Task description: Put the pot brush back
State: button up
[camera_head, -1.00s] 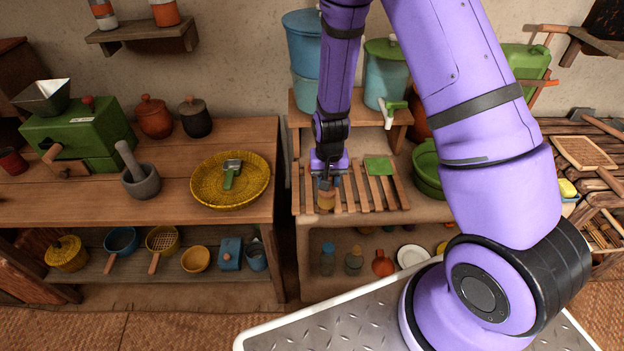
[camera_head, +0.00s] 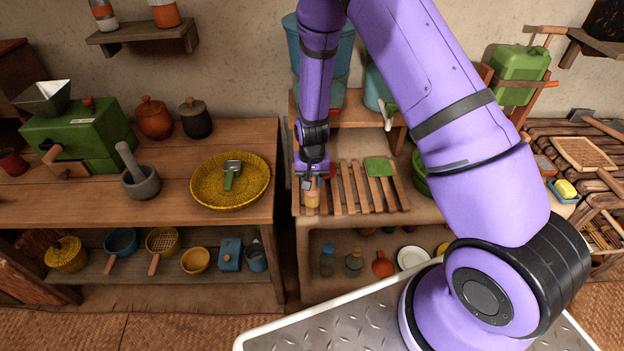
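A small tan-orange piece, which looks like the pot brush (camera_head: 312,198), hangs upright below my gripper (camera_head: 311,184). My gripper points down and appears shut on the top of it, though the fingers are small and partly hidden. The brush is over the left end of the slatted wooden rack (camera_head: 362,205). I cannot tell whether its lower end touches the slats.
A green pad (camera_head: 379,167) lies on the rack. A small red thing (camera_head: 331,171) shows just behind my gripper. To the left, a yellow woven tray (camera_head: 207,200) holds a green-handled tool. A soap dish (camera_head: 563,197) with yellow soap stands at right.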

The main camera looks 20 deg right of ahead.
jog(key=shift+f, duration=0.15)
jog(key=o, duration=0.9)
jog(key=shift+o, duration=0.2)
notch_tip(320, 180, up, 12)
jog(key=shift+r, duration=0.25)
jog(key=s+d+r+n+t+y, duration=0.15)
jog(key=s+r, duration=0.25)
jog(key=r, duration=0.7)
jog(key=s+d+r+t+h, duration=0.15)
jog(key=s+r, duration=0.35)
jog(key=r, duration=0.7)
jog(key=s+d+r, duration=0.1)
jog(key=s+r, duration=0.2)
jog(key=s, duration=0.3)
jog(key=s+d+r+n+t, duration=0.1)
jog(key=s+r, duration=0.3)
jog(key=s, duration=0.3)
jog(key=s+d+r+n+t, duration=0.1)
jog(key=s+d+r, duration=0.1)
jog(key=s+r, duration=0.2)
jog(key=shift+s+r, duration=0.15)
jog(key=shift+s, duration=1.55)
